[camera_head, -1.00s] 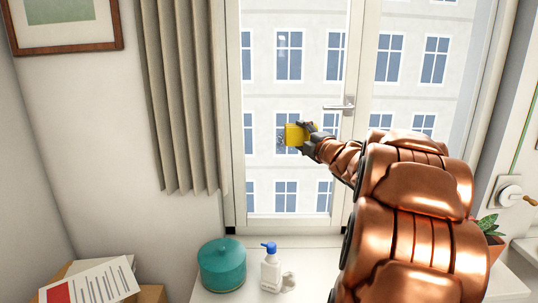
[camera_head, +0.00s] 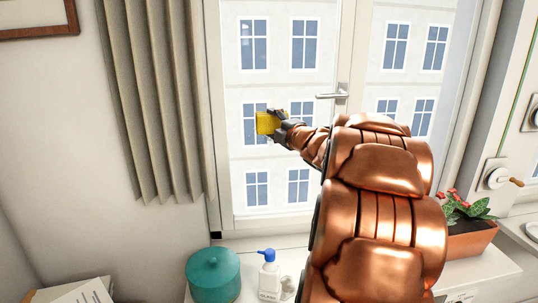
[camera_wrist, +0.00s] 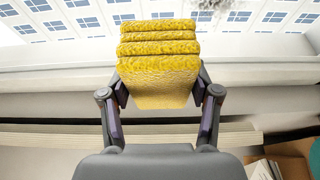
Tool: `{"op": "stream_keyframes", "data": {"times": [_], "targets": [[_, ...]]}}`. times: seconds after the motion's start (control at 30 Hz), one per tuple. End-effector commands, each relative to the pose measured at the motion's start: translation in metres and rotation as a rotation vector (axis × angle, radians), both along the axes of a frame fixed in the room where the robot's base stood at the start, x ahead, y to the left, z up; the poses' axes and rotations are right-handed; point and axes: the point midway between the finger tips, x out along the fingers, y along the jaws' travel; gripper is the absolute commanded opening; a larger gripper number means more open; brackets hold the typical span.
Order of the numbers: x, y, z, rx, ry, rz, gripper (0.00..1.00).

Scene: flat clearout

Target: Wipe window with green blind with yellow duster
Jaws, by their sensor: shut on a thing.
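My gripper (camera_head: 281,128) is shut on the yellow duster (camera_head: 266,122), a folded, fluffy cloth. The wrist view shows the duster (camera_wrist: 158,60) pinched between both fingers (camera_wrist: 160,100). The duster is in front of the left pane of the window (camera_head: 255,160), left of the white handle (camera_head: 334,94); I cannot tell if it touches the glass. A greyish speckled smudge (camera_wrist: 207,5) shows on the pane at the top of the wrist view. A grey-beige curtain (camera_head: 155,100) hangs at this window's left. No green blind is visible on it.
On the sill below stand a teal lidded pot (camera_head: 213,275), a white bottle with blue pump (camera_head: 268,276) and a planter with red flowers (camera_head: 470,237). A crank (camera_head: 500,178) is on the right wall. A picture frame (camera_head: 40,30) hangs upper left.

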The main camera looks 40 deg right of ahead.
Motion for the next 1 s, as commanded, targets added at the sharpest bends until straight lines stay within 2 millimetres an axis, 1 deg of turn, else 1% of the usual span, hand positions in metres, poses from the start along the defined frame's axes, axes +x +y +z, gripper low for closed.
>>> {"op": "stream_keyframes", "data": {"times": [0.03, 0.27, 0.5, 0.6, 0.73, 1.0], "targets": [[0.003, 0.003, -0.01, -0.001, 0.001, 0.006, 0.34], [0.004, 0.005, -0.033, 0.0, 0.001, 0.009, 0.34], [0.003, 0.004, -0.07, -0.001, 0.001, 0.007, 0.34], [0.003, 0.003, -0.08, -0.001, 0.001, 0.006, 0.34], [0.003, 0.003, -0.086, -0.001, 0.001, 0.006, 0.34], [0.007, -0.001, -0.085, 0.0, 0.002, 0.005, 0.34]]}}
